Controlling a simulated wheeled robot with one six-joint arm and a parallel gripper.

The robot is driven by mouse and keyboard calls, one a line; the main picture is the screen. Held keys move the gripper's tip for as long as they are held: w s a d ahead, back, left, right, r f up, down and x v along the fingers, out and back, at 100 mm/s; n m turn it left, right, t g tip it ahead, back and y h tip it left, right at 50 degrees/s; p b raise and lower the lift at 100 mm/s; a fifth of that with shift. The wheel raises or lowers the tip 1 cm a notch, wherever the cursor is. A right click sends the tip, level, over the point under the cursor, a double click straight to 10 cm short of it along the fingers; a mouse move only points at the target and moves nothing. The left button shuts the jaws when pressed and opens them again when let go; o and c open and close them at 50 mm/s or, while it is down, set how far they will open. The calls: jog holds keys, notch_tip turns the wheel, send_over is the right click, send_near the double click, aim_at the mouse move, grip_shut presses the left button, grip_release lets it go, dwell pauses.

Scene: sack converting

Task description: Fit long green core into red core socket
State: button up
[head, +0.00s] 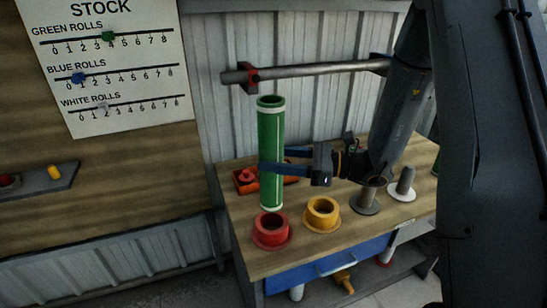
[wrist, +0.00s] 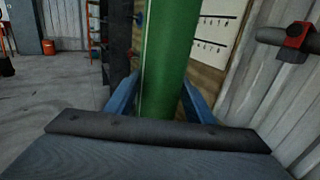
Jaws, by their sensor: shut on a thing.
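The long green core (head: 271,140) is a tall upright tube with pale bands near both ends. My gripper (head: 272,168) is shut on it below its middle, with the blue fingers on either side. In the wrist view the green core (wrist: 168,60) stands between the blue fingers (wrist: 160,98). The red core socket (head: 271,231) is a flanged ring on the bench near its front left. The core's lower end appears just above the red socket in the head view. I cannot tell the exact gap or whether they line up in depth.
A yellow socket (head: 322,214) stands right of the red one. A grey flanged post (head: 367,198) and a white-based one (head: 403,186) stand farther right on the wooden bench (head: 310,252). An orange-red object (head: 246,180) lies behind the core. A horizontal grey bar (head: 315,70) runs behind it.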

aim_at(274, 196)
jog(key=shift+r, duration=0.2)
jog(key=shift+f+b, duration=1.5)
jog(key=shift+f, duration=1.45)
jog(key=shift+f+b, duration=1.75)
jog(key=shift+f, duration=1.85)
jog(key=o, duration=1.6)
jog(key=shift+s, duration=0.1)
jog(key=shift+b+v, duration=1.05)
jog(key=shift+v, duration=2.85)
